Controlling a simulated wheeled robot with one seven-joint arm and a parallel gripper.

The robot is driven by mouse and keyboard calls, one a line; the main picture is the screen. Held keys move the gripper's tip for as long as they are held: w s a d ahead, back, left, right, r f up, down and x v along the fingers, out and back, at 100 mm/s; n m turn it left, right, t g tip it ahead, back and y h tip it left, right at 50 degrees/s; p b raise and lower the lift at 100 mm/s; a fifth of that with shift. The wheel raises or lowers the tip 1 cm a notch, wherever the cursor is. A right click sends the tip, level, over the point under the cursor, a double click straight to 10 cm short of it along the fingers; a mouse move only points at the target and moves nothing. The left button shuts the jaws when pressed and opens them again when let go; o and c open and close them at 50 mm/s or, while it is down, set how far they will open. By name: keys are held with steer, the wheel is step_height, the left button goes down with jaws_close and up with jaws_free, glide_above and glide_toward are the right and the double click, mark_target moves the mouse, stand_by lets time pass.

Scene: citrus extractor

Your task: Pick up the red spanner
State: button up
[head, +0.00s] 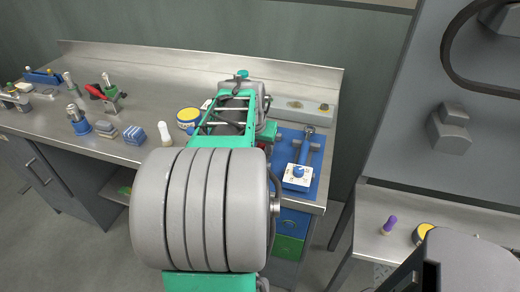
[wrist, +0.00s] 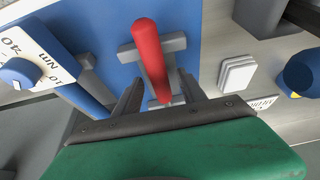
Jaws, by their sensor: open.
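A red handle-shaped thing (wrist: 148,50), which I take to be the red spanner, lies across a grey holder (wrist: 174,42) on a blue board in the wrist view. Only its handle shows clearly. My gripper (wrist: 160,84) is open, with one finger on each side of the handle's near end. No finger visibly touches it, and I cannot tell the height gap. In the head view my arm hides most of this spot; a small red patch (head: 262,146) shows beside the arm.
A white dial block with a blue knob (head: 298,175) stands on the blue board (head: 283,183), close to the left in the wrist view (wrist: 28,50). White stacked plates (wrist: 237,75) and a blue round container (wrist: 302,72) are at right. Several items crowd the bench's left.

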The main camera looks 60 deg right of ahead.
jaws_close()
stand_by(0.4)
stand_by(0.9)
